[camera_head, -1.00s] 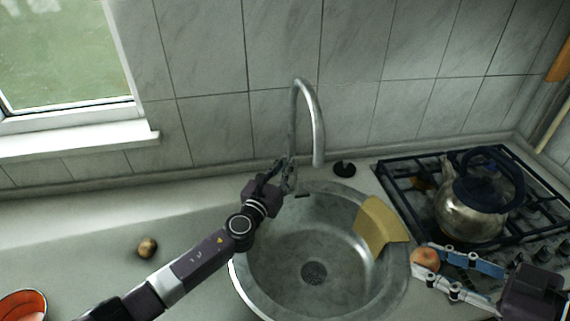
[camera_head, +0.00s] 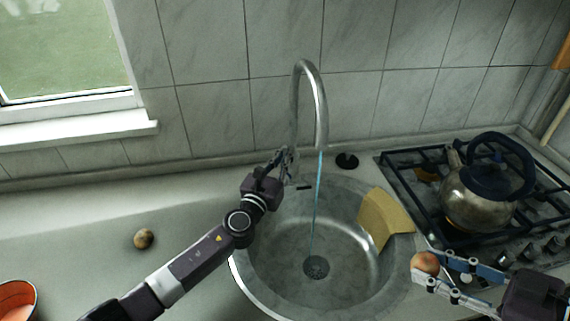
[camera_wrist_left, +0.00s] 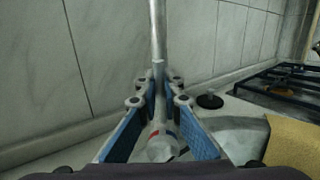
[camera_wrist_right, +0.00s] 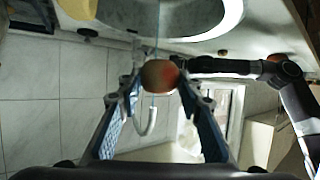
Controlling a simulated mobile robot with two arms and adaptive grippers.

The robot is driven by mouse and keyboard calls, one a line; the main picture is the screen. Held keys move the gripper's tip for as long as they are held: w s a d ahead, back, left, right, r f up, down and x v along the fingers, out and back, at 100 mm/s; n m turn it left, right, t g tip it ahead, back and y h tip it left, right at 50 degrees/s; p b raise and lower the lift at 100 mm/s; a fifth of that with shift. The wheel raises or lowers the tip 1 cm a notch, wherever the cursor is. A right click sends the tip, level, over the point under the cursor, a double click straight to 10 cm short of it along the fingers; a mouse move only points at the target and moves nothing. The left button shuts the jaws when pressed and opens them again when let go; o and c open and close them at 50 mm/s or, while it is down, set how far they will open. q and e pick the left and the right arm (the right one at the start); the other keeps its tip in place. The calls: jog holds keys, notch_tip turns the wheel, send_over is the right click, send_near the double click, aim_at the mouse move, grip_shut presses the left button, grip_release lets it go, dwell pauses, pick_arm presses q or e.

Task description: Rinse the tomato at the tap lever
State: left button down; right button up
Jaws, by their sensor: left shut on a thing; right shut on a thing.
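The tomato (camera_head: 425,263) is round and orange-red. My right gripper (camera_head: 428,272) is shut on it, to the right of the sink (camera_head: 290,255) near its rim. In the right wrist view the tomato (camera_wrist_right: 159,76) sits between the fingertips. The tall curved tap (camera_head: 319,105) stands behind the sink, and a thin stream of water (camera_head: 317,205) falls from its spout into the basin.
A yellow cloth (camera_head: 384,220) hangs over the sink's right rim. A kettle (camera_head: 487,185) stands on the gas stove (camera_head: 410,190) at right. A small brown round item (camera_head: 144,239) and an orange bowl (camera_head: 17,300) are on the left counter. A black stopper (camera_head: 347,160) lies behind the sink.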

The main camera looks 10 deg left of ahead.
pick_arm(q)
jog(key=shift+s+b, duration=0.15)
jog(key=shift+b, duration=0.15)
jog(key=c, duration=2.1)
grip_release()
jog(key=v, duration=1.2)
jog(key=shift+f, duration=0.2)
